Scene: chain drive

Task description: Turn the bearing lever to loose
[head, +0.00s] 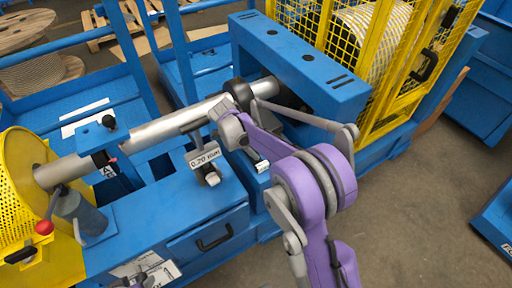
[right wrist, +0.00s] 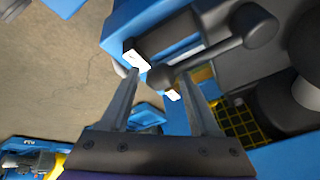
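In the right wrist view, a dark grey lever (right wrist: 215,50) with a round knob runs up to the right. Its rounded lower end lies between or just beyond the tips of my right gripper (right wrist: 160,80). The gripper's two fingers are apart, and I see no clear grip on the lever. I cannot read a loose or tight mark. In the head view my purple right arm reaches to the dark bearing housing (head: 241,93) on the steel shaft (head: 175,122). The wrist covers that spot, so the fingertips are hard to make out. My left gripper is not clearly in view.
A red-knobbed lever (head: 45,227) stands by the yellow perforated guard (head: 20,180) at left. A "0.20 mm" label (head: 205,156) stands near the wrist. A blue beam (head: 295,62) and yellow cage (head: 405,85) lie behind.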

